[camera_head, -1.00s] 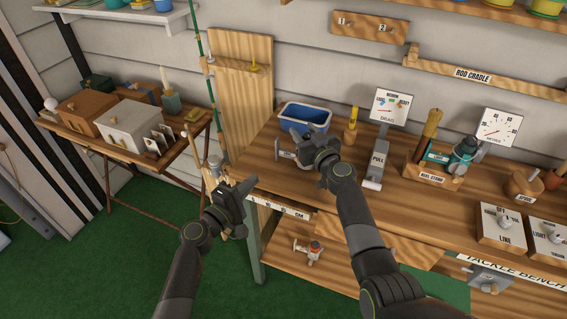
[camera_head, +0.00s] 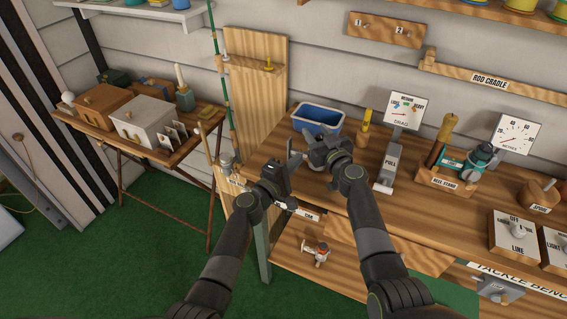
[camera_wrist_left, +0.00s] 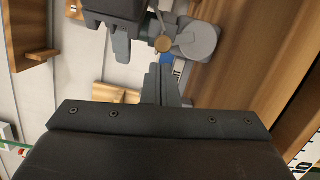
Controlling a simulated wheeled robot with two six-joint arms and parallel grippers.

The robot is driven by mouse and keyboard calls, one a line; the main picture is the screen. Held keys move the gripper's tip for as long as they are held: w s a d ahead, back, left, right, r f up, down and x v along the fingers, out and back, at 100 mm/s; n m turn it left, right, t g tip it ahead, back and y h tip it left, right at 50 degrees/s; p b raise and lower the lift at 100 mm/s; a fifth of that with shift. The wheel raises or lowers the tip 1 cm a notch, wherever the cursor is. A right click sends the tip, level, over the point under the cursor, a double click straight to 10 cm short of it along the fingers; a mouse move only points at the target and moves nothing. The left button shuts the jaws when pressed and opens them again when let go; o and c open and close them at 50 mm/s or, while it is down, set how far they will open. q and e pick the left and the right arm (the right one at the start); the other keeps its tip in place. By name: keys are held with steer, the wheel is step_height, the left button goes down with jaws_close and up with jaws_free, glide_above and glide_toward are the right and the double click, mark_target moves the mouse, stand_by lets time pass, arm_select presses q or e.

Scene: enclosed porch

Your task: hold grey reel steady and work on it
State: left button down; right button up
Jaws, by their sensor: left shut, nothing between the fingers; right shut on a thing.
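The grey reel (camera_wrist_left: 198,42) shows in the left wrist view as a round grey body with a tan knob beside it. My right gripper (camera_head: 314,146) is over the bench and shut on the reel. In the head view it hides most of the reel. The right gripper also shows at the top of the left wrist view (camera_wrist_left: 122,38). My left gripper (camera_head: 287,164) is shut and empty, just left of the right gripper near the bench's left end. In the left wrist view its closed fingertips (camera_wrist_left: 158,80) point toward the reel, apparently apart from it.
A blue tub (camera_head: 318,118) stands behind the grippers. The pull lever (camera_head: 388,168), drag dial (camera_head: 405,109) and reel stand (camera_head: 446,177) are to the right. Another small reel (camera_head: 319,252) lies on the lower shelf. A green rod (camera_head: 222,85) stands at left.

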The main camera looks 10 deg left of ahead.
arm_select(q)
steer(key=shift+s+d, duration=0.1)
steer(key=shift+d, duration=0.15)
steer(key=shift+r, duration=0.15)
steer(key=shift+s+d+r+m+g, duration=0.15)
steer(key=shift+d+r+m, duration=0.1)
steer(key=shift+m, duration=0.5)
steer(key=shift+w+d+r+m+g, duration=0.1)
steer(key=shift+d+r+m+g, duration=0.1)
steer(key=shift+m, duration=0.55)
steer(key=shift+s+d+r, duration=0.1)
steer(key=shift+d+r, duration=0.1)
